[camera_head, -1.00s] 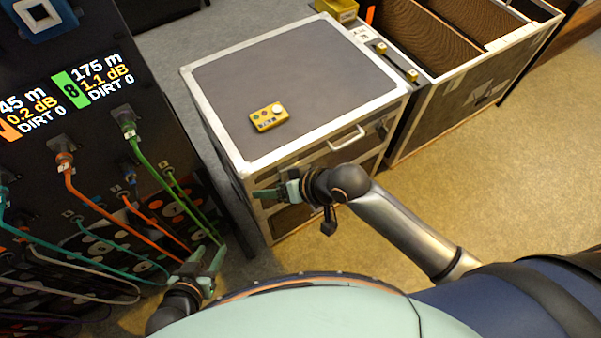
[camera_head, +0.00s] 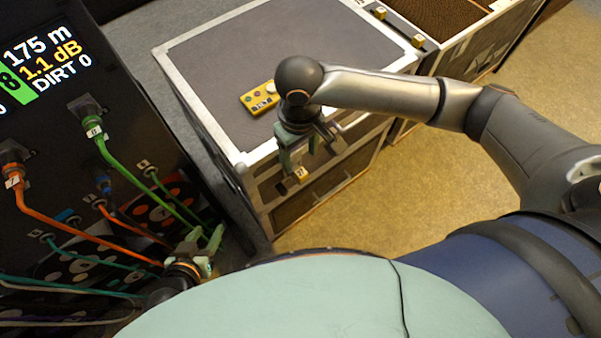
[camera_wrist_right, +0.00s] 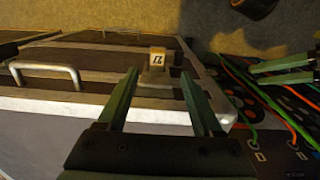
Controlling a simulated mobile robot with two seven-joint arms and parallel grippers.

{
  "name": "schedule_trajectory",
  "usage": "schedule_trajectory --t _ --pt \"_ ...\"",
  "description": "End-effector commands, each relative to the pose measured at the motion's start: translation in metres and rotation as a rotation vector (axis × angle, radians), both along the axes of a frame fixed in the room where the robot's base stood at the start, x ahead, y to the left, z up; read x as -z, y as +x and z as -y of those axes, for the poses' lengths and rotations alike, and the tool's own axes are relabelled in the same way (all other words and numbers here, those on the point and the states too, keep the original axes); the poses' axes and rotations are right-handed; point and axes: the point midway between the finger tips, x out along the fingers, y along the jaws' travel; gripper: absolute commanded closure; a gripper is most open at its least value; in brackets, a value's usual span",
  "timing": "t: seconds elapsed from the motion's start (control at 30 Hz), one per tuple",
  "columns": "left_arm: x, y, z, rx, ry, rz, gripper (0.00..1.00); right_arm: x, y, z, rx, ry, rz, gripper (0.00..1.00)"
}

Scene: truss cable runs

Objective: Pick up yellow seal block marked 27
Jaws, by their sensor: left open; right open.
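The yellow seal block (camera_head: 301,174) sits low at the front of the grey flight case, below its top edge. In the right wrist view the block (camera_wrist_right: 157,57) shows a pale face with a dark mark that looks like 27, turned. My right gripper (camera_head: 303,157) points down at the case front, open and empty. In its wrist view the two green fingers (camera_wrist_right: 158,74) stand apart, with the block in line with the gap, just beyond the tips. My left gripper (camera_head: 212,240) is open and empty beside the cable panel; it also shows in the wrist view (camera_wrist_right: 284,73).
The flight case (camera_head: 225,52) has metal edges and a drawer handle (camera_wrist_right: 45,72). A yellow device (camera_head: 257,98) lies on its top. Other yellow blocks (camera_head: 418,41) sit on the neighbouring case. A panel with orange and green cables (camera_head: 120,165) stands left.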

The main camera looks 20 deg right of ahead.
Motion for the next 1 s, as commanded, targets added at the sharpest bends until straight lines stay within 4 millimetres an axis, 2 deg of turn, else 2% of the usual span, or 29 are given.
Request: schedule_trajectory --t 0.03,0.1,0.33,0.6,0.73,0.93,1.0 --pt "0.005 0.000 0.000 0.002 0.001 -0.002 0.50 0.012 0.000 0.001 0.000 -0.002 -0.002 0.32" --pt "0.007 0.000 0.000 0.004 0.002 -0.002 0.50 0.022 0.001 0.000 0.001 -0.001 0.001 0.32" --pt "0.009 0.001 0.000 0.004 0.002 0.004 0.50 0.039 0.001 0.001 0.001 0.002 0.002 0.32" --pt "0.017 0.002 -0.003 -0.001 0.005 0.013 0.50 0.078 0.001 0.005 -0.001 0.001 0.002 0.32" --pt "0.020 -0.002 -0.004 -0.001 0.007 0.005 0.50 0.084 0.002 0.005 -0.001 0.002 0.002 0.32" --pt "0.020 -0.003 -0.004 -0.001 0.007 0.003 0.50 0.084 0.002 0.005 -0.002 0.002 0.002 0.32" --pt "0.020 -0.002 -0.004 -0.001 0.007 0.003 0.50 0.084 0.002 0.005 -0.002 0.002 0.003 0.39"
